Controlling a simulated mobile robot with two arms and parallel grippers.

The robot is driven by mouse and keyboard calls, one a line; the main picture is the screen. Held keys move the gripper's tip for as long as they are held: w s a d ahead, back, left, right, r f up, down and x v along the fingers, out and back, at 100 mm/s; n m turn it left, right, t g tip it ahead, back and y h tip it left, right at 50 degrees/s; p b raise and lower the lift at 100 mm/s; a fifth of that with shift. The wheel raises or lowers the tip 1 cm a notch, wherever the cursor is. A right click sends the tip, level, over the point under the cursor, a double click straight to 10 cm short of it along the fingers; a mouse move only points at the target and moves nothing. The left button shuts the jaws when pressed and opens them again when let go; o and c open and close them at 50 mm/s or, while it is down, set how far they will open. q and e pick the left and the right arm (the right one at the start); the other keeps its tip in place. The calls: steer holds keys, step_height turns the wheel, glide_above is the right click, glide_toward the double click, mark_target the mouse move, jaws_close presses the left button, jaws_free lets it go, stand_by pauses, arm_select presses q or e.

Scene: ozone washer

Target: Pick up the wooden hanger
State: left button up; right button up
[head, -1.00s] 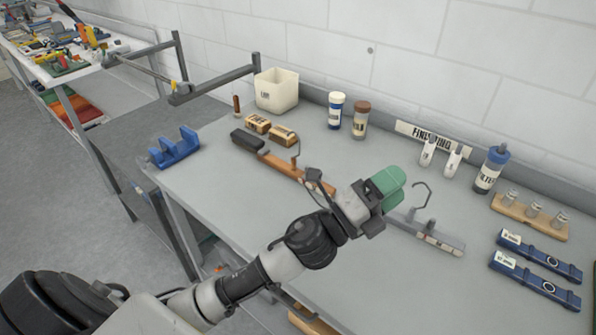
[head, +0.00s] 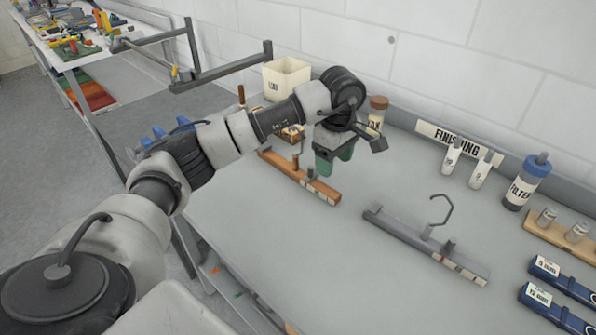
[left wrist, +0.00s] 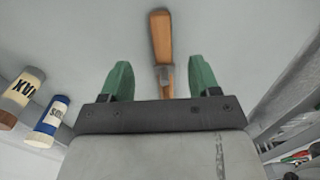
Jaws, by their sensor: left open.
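The wooden hanger (head: 316,187) lies on the grey bench as an orange-brown bar with a thin upright hook (head: 298,152). My left gripper (head: 334,163) points down just behind the hanger's right half, with green fingers apart and nothing between them that I can make out. In the left wrist view the hanger's wooden bar (left wrist: 161,38) shows end-on beyond the open fingers of the left gripper (left wrist: 160,78), lined up with the gap. I cannot tell how high the fingers are above the bench. My right gripper is not in view.
A grey hanger (head: 405,233) with a hook lies to the right. Behind stand a white bin (head: 285,78), a brown-capped jar (head: 377,112), white bottles (head: 452,155) and a blue-topped filter bottle (head: 523,183). Blue straps (head: 556,309) lie at right. The bench front is clear.

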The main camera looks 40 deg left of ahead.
arm_select(q)
glide_above(331, 192)
step_height(331, 192, down, 4)
steer(key=shift+f+p, duration=0.2)
steer(key=shift+p, duration=0.1)
step_height(331, 192, down, 4)
steer(key=shift+f+p, duration=0.1)
steer(key=shift+p, duration=0.7)
steer(key=shift+f, duration=0.55)
steer(key=c, duration=1.1)
steer(key=shift+r, duration=0.1)
